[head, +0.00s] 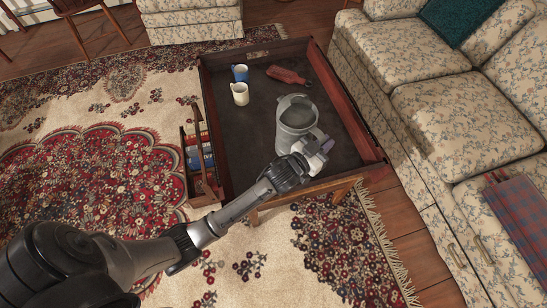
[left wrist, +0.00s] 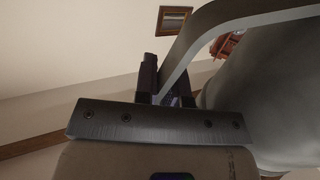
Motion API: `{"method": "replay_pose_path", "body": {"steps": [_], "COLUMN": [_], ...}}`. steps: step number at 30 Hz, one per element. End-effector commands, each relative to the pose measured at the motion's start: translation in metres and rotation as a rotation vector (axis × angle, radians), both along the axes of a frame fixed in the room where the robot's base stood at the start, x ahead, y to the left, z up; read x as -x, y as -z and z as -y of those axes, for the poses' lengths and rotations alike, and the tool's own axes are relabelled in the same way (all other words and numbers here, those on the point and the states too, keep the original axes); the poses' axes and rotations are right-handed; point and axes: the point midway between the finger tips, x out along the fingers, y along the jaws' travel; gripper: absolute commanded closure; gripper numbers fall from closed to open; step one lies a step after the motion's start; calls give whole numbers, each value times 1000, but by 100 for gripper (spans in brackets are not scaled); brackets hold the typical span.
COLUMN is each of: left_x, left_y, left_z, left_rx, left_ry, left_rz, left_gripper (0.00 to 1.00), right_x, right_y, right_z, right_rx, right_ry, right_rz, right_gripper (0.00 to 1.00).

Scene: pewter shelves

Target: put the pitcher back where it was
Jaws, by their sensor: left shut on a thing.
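A large grey metal pitcher (head: 291,132) stands upright over the near right part of the dark tray-like table (head: 245,150). I cannot tell whether its base touches the table top. My left gripper (head: 318,150) reaches in from the lower left and is shut on the pitcher's handle, at the pitcher's near right side. In the left wrist view the grey handle (left wrist: 215,28) runs between the fingers (left wrist: 165,85), and the pitcher's body (left wrist: 270,95) fills the right side. My right gripper is not in view.
A cream jug (head: 240,94), a blue mug (head: 240,73) and a red object (head: 287,75) are at the table's far end. Raised red-brown edges (head: 345,105) bound the table. A rack of books (head: 199,150) stands at its left, a floral sofa (head: 445,110) at right. The table's middle left is clear.

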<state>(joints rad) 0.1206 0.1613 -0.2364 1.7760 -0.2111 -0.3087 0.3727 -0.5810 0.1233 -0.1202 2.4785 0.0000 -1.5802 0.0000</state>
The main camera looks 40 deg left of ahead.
Motion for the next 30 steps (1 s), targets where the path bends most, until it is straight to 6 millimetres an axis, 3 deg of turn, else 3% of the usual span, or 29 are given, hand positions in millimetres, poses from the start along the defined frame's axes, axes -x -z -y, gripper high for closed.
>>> {"method": "replay_pose_path", "body": {"steps": [1, 3, 13, 30], "left_x": [-3, -5, -11, -26], "left_y": [19, 34, 72, 128], "left_z": [0, 0, -9, -99], "left_rx": [-2, 1, 5, 6], "left_ry": [5, 11, 22, 23], "left_rz": [7, 9, 10, 10], "left_gripper": [100, 100, 100, 100], "right_x": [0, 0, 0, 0], "right_y": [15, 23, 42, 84], "right_z": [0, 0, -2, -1], "right_rx": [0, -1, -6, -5], "right_ry": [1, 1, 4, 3], "right_rz": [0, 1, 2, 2], "right_gripper": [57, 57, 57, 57]}}
